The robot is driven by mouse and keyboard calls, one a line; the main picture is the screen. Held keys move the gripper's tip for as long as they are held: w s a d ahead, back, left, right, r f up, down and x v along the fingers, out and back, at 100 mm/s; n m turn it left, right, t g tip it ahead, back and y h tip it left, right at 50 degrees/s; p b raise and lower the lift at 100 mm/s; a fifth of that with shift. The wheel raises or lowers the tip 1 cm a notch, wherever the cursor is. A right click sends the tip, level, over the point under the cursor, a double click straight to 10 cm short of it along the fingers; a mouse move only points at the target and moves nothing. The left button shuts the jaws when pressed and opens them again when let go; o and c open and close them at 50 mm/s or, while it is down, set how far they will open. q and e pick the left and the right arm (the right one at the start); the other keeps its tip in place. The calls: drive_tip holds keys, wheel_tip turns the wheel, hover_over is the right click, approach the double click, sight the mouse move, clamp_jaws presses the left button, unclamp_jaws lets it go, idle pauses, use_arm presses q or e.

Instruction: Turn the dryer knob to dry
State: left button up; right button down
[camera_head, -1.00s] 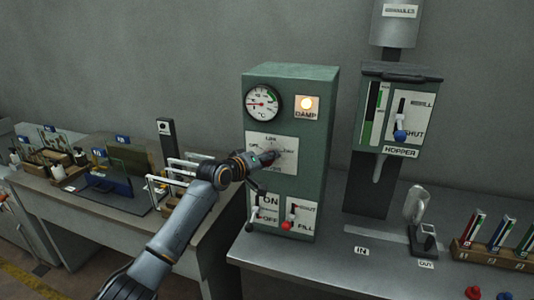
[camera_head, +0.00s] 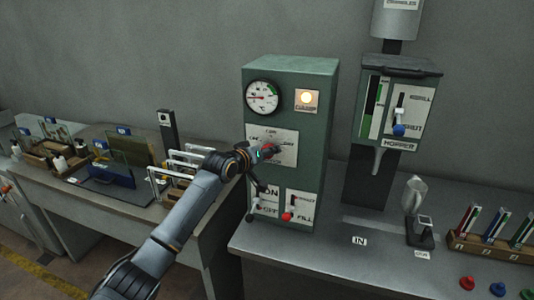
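The dryer is a green cabinet (camera_head: 312,150) on the grey bench, with a round gauge (camera_head: 262,96) and a lit lamp (camera_head: 306,98) beside it. The dryer knob sits on a white dial plate (camera_head: 257,132) below the gauge. My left gripper (camera_head: 270,150) is at the knob and covers most of it. The fingers are too small and hidden to tell whether they are shut on the knob. The knob's pointing direction is hidden. My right gripper is not in view.
Two levers, one black (camera_head: 250,215) and one red-tipped (camera_head: 287,216), stick out below the dial. A hopper (camera_head: 400,110) with a blue-tipped lever hangs to the right. A rack of tubes (camera_head: 490,245) stands on the bench. Framed panels stand at left.

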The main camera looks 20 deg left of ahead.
use_arm(q)
drive_tip(key=o, duration=0.3)
drive_tip(key=v, duration=1.2)
